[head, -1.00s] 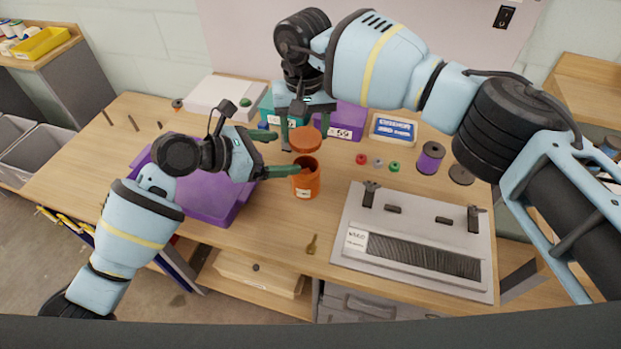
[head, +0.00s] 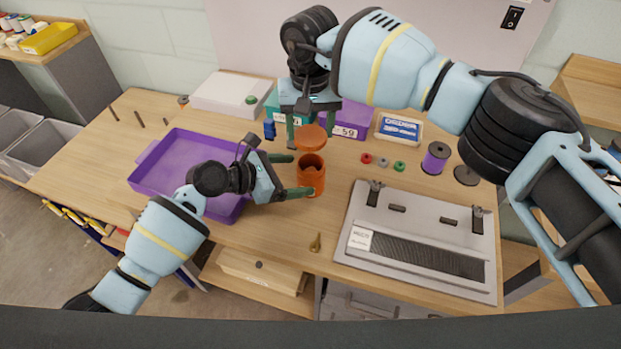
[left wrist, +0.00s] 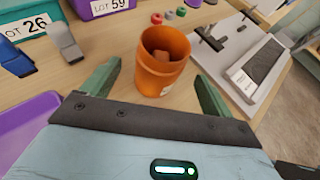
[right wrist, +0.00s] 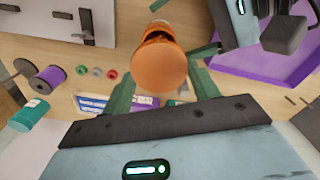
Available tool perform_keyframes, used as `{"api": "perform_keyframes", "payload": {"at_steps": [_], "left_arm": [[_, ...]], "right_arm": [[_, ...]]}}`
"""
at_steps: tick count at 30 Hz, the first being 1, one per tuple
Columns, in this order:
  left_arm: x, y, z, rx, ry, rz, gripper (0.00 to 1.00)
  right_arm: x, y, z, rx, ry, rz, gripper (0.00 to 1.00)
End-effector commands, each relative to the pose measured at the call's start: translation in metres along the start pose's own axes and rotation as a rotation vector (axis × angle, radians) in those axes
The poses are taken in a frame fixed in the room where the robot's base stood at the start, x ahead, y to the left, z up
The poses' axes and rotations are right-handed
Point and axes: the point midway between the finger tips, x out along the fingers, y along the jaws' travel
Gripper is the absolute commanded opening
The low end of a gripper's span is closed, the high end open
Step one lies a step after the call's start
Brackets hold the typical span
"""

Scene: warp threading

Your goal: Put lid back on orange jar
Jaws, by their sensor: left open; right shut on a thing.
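The orange jar (head: 312,180) stands upright and uncovered on the table. Its open mouth and a brownish piece inside show in the left wrist view (left wrist: 158,84). My left gripper (head: 302,174) is open, with its fingers on either side of the jar; I cannot tell whether they touch it. My right gripper (head: 311,128) is shut on the round orange lid (head: 310,143), holding it above and apart from the jar. In the right wrist view the lid (right wrist: 160,68) lies between the green fingers and covers part of the jar (right wrist: 157,28).
A purple tray (head: 165,190) lies left of the jar. Teal and purple lot bins (head: 345,131) stand behind it. A grey loom (head: 372,265) is at the right, with small spools (head: 383,163) behind it. A small brass-coloured item (head: 315,243) lies in front.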

Motion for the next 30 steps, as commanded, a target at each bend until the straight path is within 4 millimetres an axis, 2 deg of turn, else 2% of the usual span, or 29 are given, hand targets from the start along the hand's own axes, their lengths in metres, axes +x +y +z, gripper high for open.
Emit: {"api": "perform_keyframes", "payload": {"at_steps": [3,9,15,24,30], "left_arm": [[0.02,0.0,0.0,-0.002,0.001,0.0,0.86],[0.043,0.001,0.0,-0.002,0.001,0.0,0.86],[0.052,0.001,0.0,0.001,0.002,0.001,0.86],[0.053,0.0,0.0,0.001,0.002,0.001,0.86],[0.052,0.001,0.0,0.0,0.002,0.001,0.61]], "right_arm": [[0.0,0.0,0.0,0.0,0.001,0.0,0.39],[0.0,0.0,0.0,0.0,0.0,0.0,0.39],[0.0,0.0,0.0,0.0,0.001,0.0,0.39],[0.0,0.0,0.0,0.0,0.0,0.0,0.39],[0.0,0.0,0.0,0.0,0.0,0.0,0.39]]}}
